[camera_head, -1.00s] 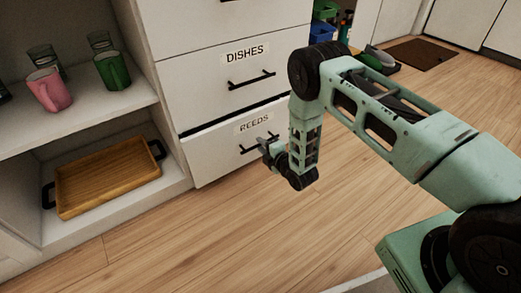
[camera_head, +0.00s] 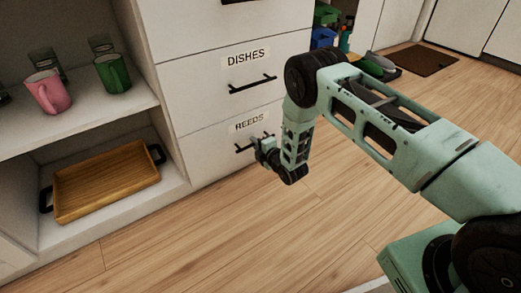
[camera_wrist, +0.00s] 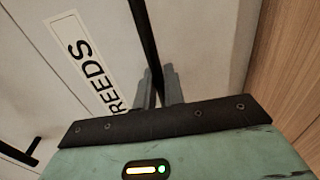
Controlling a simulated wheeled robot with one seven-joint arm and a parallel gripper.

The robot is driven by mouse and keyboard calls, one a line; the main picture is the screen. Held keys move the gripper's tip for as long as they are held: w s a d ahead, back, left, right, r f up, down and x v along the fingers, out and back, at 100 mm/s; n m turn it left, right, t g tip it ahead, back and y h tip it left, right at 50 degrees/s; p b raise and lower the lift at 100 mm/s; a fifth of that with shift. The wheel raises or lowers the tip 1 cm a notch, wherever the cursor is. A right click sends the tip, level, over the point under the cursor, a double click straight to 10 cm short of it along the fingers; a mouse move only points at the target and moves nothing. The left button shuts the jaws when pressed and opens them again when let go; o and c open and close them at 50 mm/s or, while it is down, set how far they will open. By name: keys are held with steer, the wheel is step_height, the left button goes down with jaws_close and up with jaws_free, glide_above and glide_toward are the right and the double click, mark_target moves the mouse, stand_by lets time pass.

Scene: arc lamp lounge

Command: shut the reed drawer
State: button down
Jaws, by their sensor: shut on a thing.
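The reeds drawer (camera_head: 210,158) is the white bottom drawer of the cabinet, marked with a REEDS label (camera_head: 249,123). Its front looks level with the drawer above, with no gap showing. My gripper (camera_head: 258,144) is at its black bar handle (camera_head: 241,149). In the wrist view my gripper (camera_wrist: 159,88) has its two grey fingers shut on the dark handle (camera_wrist: 144,35), one on each side. The REEDS label (camera_wrist: 88,62) lies left of the fingers. Part of the handle is hidden behind the gripper in the head view.
The dishes drawer (camera_head: 205,93) above is shut. To the left, an open shelf holds a pink mug (camera_head: 48,92), a green mug (camera_head: 112,72) and glasses. A wooden tray (camera_head: 107,180) lies below them. The wooden floor (camera_head: 200,240) in front is clear.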

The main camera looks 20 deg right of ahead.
steer(key=shift+w+a, duration=0.1)
steer(key=shift+w, duration=0.3)
steer(key=c, duration=1.6)
jaws_free()
steer(key=p+v, duration=0.8)
steer(key=v, duration=0.9)
steer(key=shift+s+p, duration=0.2)
steer(key=shift+p, duration=0.15)
